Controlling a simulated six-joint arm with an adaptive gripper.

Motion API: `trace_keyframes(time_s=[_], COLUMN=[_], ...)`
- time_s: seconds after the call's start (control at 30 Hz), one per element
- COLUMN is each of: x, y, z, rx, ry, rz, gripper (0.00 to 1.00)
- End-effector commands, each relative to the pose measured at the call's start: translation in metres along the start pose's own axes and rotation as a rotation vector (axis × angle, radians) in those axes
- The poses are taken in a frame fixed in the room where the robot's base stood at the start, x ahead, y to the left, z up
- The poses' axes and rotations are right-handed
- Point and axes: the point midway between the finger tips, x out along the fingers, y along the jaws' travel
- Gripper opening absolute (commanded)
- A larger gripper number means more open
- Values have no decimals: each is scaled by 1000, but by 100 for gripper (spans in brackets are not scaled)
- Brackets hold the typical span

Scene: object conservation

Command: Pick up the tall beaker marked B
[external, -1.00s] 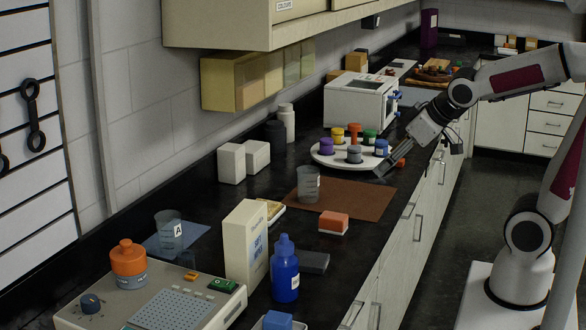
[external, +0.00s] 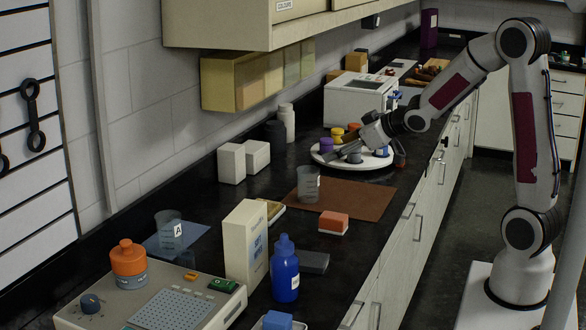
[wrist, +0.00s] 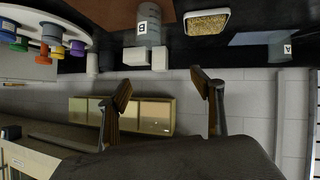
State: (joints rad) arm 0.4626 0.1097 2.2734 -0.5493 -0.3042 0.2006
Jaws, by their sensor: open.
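The beaker marked B (external: 308,186) is a clear grey vessel standing upright on the brown mat (external: 358,200). In the wrist view the beaker, with its B label, appears upside down near the top centre (wrist: 152,36). Another clear beaker, marked A (external: 168,236), stands on a blue mat at the near left; it also shows at the wrist view's right (wrist: 281,48). My gripper (external: 343,154) is open and empty over the front of the white round stand, behind and to the right of beaker B, not touching it. Its two fingers (wrist: 164,88) are spread wide in the wrist view.
The white round stand (external: 325,159) holds several coloured jars, partly hidden by my gripper. White boxes (external: 232,163) stand left of beaker B by the wall. An orange-topped block (external: 334,222), a tall cream box (external: 245,245) and a blue bottle (external: 285,270) stand nearer the camera.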

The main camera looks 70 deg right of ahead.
Motion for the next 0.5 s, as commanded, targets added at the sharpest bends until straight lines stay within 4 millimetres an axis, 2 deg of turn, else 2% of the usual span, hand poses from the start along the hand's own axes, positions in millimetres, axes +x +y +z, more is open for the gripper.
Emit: trace_keyframes(time_s=[0.2,0.5], x=[36,75], y=[14,27], z=[11,32], rx=[10,41], ry=[59,149], rz=[-37,-110], gripper=[66,66])
